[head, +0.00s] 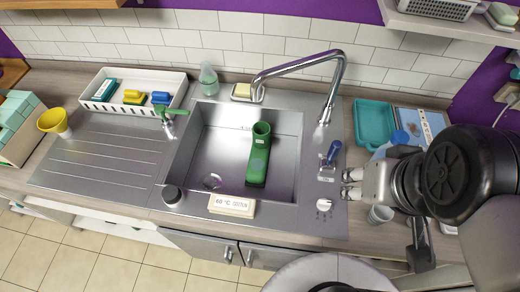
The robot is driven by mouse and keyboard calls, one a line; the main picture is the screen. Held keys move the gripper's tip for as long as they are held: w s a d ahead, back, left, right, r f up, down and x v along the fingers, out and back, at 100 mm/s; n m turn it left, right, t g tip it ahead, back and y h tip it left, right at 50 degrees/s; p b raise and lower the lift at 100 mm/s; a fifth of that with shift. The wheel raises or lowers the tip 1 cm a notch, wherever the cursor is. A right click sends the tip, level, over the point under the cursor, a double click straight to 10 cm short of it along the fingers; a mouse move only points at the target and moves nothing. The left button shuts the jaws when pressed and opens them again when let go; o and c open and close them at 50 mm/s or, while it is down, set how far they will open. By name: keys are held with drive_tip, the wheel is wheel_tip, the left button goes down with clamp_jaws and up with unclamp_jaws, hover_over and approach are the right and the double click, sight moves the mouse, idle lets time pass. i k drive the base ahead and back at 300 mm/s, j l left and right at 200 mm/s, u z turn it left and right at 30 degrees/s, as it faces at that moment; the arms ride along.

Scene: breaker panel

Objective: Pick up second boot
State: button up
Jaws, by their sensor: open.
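A green boot (257,160) lies in the steel sink basin (220,150), with its open round end toward the back wall. It is the only boot I can make out. My gripper (347,184) is at the right of the sink, over the steel rim and counter. Its two fingers point left and are apart, with nothing between them. It is clear of the boot, with the basin's right rim between them.
A tall curved tap (335,75) arches over the basin's back right. A sign (231,206) stands at the front edge. A white tray (135,90) and yellow cup (55,121) are left; a teal tray (374,120) is right.

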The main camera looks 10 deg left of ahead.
sight(257, 170)
drive_tip(key=j+z, duration=0.1)
drive_tip(key=j, duration=0.9)
drive_tip(key=k+j+z, duration=0.1)
drive_tip(key=j, duration=1.85)
drive_tip(key=k+z, duration=0.05)
